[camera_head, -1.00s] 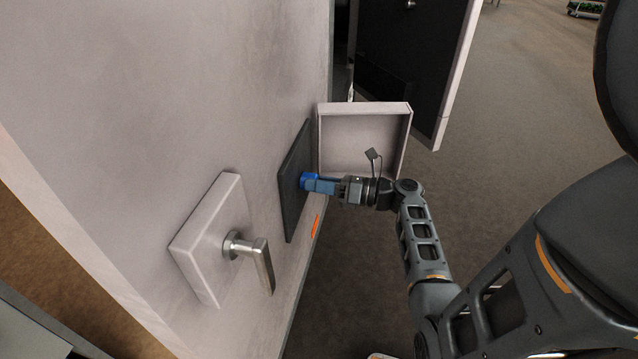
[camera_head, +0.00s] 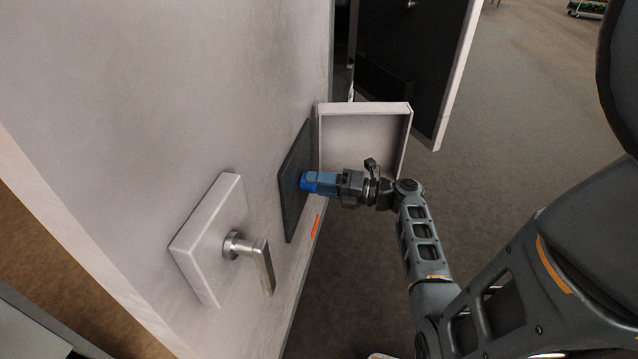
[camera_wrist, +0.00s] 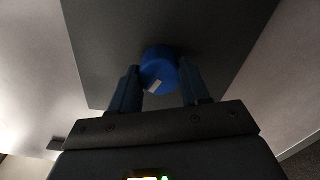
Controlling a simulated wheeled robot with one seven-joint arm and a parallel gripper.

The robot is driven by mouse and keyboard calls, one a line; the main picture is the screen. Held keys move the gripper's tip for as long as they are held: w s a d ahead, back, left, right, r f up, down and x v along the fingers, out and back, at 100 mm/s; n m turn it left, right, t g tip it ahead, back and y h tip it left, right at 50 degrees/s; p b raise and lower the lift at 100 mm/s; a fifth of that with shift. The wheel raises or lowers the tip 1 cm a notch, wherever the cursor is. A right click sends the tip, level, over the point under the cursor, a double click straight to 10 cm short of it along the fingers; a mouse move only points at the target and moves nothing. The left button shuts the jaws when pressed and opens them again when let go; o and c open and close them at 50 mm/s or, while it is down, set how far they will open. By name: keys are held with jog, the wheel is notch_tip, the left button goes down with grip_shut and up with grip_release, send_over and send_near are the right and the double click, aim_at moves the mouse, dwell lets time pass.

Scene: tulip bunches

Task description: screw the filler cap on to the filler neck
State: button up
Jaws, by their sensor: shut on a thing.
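The blue filler cap (camera_head: 308,181) is at the dark recessed panel (camera_head: 292,205) on the pale wall. It also shows in the wrist view (camera_wrist: 158,70) as a round blue cap with a small white mark, against the dark panel (camera_wrist: 100,45). My gripper (camera_head: 318,183) is shut on the cap, with one finger on each side of it in the wrist view (camera_wrist: 160,84). The filler neck is hidden behind the cap. I cannot tell how far the cap is seated on it.
An open pale flap (camera_head: 364,108) stands out from the wall just beyond the panel, close to my wrist. A metal lever handle on a pale block (camera_head: 205,240) is nearer, at left. An orange mark (camera_head: 316,226) is below the panel. Open floor (camera_head: 540,110) lies to the right.

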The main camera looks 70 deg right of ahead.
jog(key=shift+m, duration=1)
jog(key=o, duration=1.1)
jog(key=n+b, duration=0.2)
jog(key=n, duration=0.7)
